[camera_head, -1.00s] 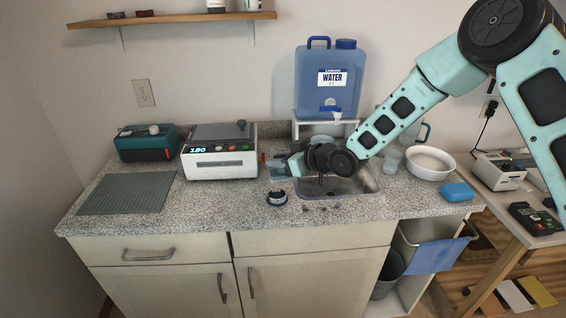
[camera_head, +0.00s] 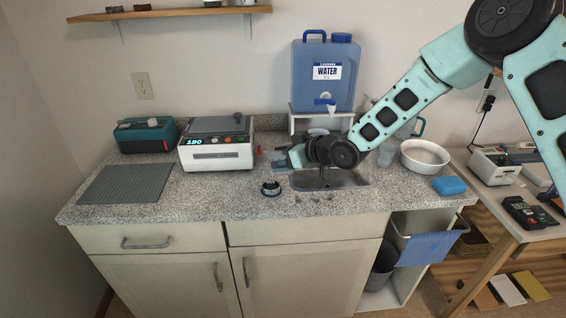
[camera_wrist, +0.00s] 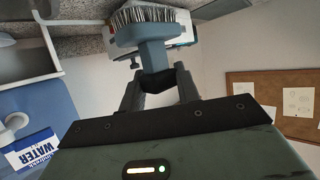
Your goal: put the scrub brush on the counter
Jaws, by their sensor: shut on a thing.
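The scrub brush (camera_wrist: 152,32) shows at the top of the wrist view, with a blue-grey body and pale bristles facing the speckled counter. My gripper (camera_wrist: 158,82) is shut on its narrow part. In the head view my gripper (camera_head: 286,160) reaches the gap between the white machine and the sink, and the brush (camera_head: 279,166) is a small blue-grey shape there, partly hard to make out. Whether the bristles touch the counter cannot be told. The counter (camera_head: 215,196) is grey speckled stone, with its front left part clear.
The white machine (camera_head: 216,155) stands left of my gripper, the sink (camera_head: 345,182) right of it. A dark round object (camera_head: 271,188) lies in front. A blue water jug (camera_head: 325,85) stands behind on a small stand. A grey mat (camera_head: 125,184) and white bowl (camera_head: 427,158) are farther off.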

